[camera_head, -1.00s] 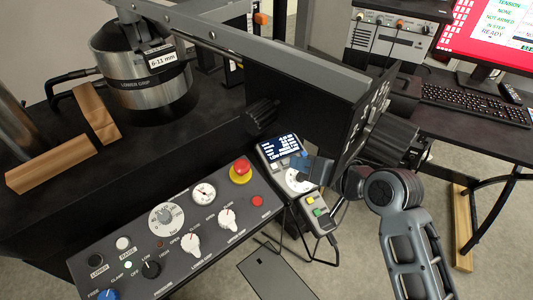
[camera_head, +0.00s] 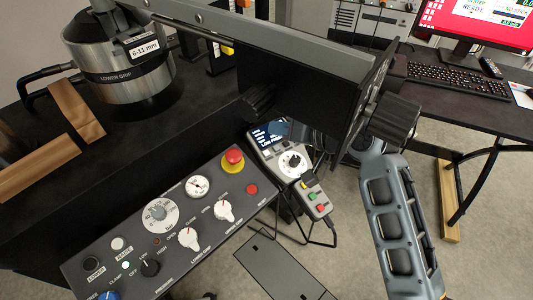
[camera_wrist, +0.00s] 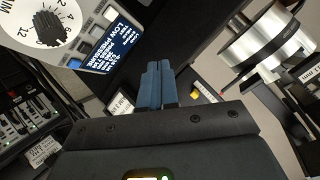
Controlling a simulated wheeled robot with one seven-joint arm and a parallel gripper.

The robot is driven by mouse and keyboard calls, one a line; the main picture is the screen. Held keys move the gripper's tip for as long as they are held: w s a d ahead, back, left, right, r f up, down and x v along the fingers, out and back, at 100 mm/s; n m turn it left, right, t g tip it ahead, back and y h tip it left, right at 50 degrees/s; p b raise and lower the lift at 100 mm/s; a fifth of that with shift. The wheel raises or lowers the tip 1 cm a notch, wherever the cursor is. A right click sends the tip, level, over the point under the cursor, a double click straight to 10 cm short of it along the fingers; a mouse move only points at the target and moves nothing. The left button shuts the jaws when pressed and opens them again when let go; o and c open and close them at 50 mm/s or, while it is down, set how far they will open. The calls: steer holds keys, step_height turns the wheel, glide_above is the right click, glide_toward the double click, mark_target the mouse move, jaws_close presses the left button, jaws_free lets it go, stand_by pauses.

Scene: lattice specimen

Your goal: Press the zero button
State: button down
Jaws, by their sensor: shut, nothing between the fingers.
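A small control unit (camera_head: 285,160) with a lit display (camera_head: 272,135) and a white-ringed dial stands at the right end of the grey panel. My gripper (camera_wrist: 155,70) shows blue fingers shut together and empty, to the right of the display and apart from the buttons. In the head view my gripper is mostly hidden behind the dark upright plate.
The grey control panel (camera_head: 120,250) carries knobs and a red emergency button (camera_head: 233,158). A handheld pendant (camera_head: 315,197) with coloured buttons sits just below the control unit. A large dark plate (camera_head: 310,85) overhangs it. A metal grip cylinder (camera_head: 120,65) stands at left.

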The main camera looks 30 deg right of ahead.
steer(key=b, duration=0.5)
glide_toward(260, 146)
steer(key=w, duration=0.1)
steer(key=w+a, duration=0.1)
steer(key=w, duration=0.1)
steer(key=shift+a+r, duration=0.3)
steer(key=shift+w+a+f+b, duration=0.1)
steer(key=shift+w+f+b, duration=0.15)
steer(key=shift+f, duration=0.15)
steer(key=shift+w+f+b, duration=0.1)
steer(key=shift+f+b, duration=0.1)
steer(key=shift+f, duration=0.25)
steer(key=shift+f, duration=0.2)
stand_by(0.4)
steer(key=shift+f, duration=0.2)
steer(key=shift+w+f, duration=0.15)
steer(key=shift+f, duration=0.25)
stand_by(0.6)
steer(key=shift+r, duration=0.1)
steer(key=shift+r+p, duration=0.6)
steer(key=shift+r, duration=0.05)
steer(key=shift+s+d+r+p, duration=0.1)
steer(key=shift+s+r+p, duration=0.15)
steer(key=shift+r+p, duration=0.55)
steer(key=shift+s+d+r+p, duration=0.1)
steer(key=shift+s+r+p, duration=0.15)
steer(key=shift+r+p, duration=0.6)
steer(key=shift+s+d+r+p, duration=0.1)
steer(key=shift+s+r+p, duration=0.2)
steer(key=shift+r+p, duration=0.5)
